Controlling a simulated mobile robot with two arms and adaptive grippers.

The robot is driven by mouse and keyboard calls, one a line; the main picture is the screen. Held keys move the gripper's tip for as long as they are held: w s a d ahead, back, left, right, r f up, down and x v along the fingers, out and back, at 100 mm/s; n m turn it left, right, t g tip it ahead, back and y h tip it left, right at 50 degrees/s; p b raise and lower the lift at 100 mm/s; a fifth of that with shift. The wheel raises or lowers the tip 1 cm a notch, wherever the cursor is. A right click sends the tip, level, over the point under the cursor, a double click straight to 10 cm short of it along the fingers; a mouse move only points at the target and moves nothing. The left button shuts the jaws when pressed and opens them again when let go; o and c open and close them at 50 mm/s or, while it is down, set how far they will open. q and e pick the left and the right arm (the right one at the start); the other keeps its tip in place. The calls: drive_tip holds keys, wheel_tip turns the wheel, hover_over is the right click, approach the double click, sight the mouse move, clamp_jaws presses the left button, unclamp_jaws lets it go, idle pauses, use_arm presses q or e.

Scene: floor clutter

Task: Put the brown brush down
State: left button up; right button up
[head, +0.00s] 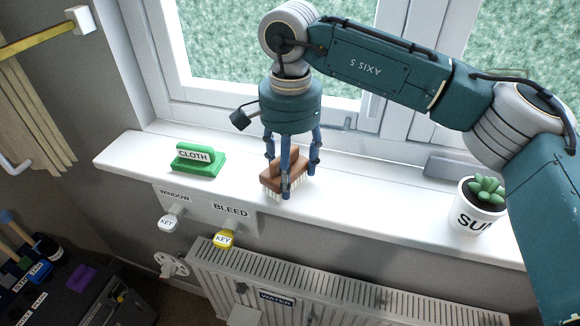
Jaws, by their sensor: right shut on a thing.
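The brown brush (270,181) has a brown wooden body and pale bristles. It is at the white window sill (355,199), near the sill's front edge. My right gripper (289,183) comes down over it from above, with its blue fingers around the brush, shut on it. The bristles point down; I cannot tell whether they touch the sill. Part of the brush is hidden behind the fingers. My left gripper is not in view.
A white pot with a succulent (476,217) stands to the right. Bare sill lies between brush and pot.

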drive_tip(key=shift+f, duration=0.2)
drive_tip(key=o, duration=1.3)
drive_tip(key=shift+r, duration=0.1)
drive_tip(key=shift+r, duration=0.3)
wheel_tip(320, 180, up, 12)
drive_tip(key=shift+f+b, duration=0.15)
drive_tip(key=shift+b, duration=1.1)
